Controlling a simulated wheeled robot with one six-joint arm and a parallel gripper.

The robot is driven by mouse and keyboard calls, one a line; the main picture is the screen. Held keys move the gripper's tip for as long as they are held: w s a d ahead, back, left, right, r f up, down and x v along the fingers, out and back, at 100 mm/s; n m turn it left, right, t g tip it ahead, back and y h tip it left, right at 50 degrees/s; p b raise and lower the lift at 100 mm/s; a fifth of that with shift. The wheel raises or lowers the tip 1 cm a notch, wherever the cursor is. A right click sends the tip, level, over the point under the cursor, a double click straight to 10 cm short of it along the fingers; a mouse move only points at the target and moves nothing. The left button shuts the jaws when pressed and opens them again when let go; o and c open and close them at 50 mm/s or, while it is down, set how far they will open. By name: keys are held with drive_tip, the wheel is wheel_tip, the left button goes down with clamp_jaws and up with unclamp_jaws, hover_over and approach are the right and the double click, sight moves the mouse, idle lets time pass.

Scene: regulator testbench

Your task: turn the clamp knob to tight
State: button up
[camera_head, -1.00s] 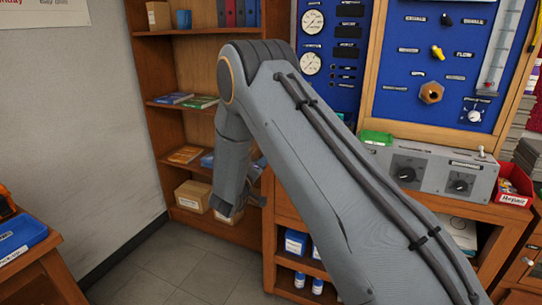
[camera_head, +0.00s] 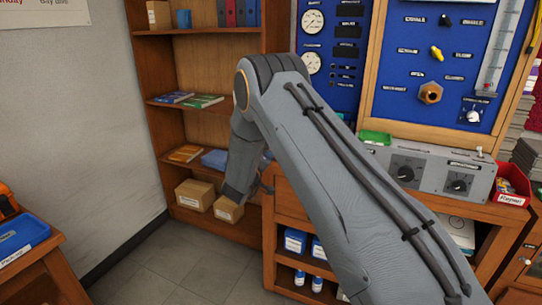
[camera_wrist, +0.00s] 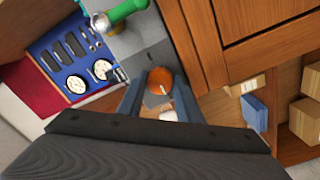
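An orange-brown round knob with a pale line on it (camera_wrist: 160,80) shows in the wrist view, between and just beyond the fingers of my gripper (camera_wrist: 157,91). I take it for the clamp knob; no label on it is readable. The fingers stand apart on either side of it, and I cannot tell whether they touch it. A dark part lies around the knob. In the head view my arm hides this knob, and only a dark bit of my gripper (camera_head: 266,188) shows beside the wrist.
A grey control box (camera_head: 428,168) with two black dials stands on the bench below the blue panel (camera_head: 430,75). A red bin (camera_head: 513,185) sits at its right. A wooden shelf (camera_head: 160,75) with boxes stands behind my arm. A green part (camera_wrist: 122,12) shows in the wrist view.

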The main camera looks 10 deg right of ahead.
drive_tip(key=shift+f+m+b, duration=0.1)
drive_tip(key=shift+m+b, duration=12.05)
drive_tip(key=shift+m, duration=5.85)
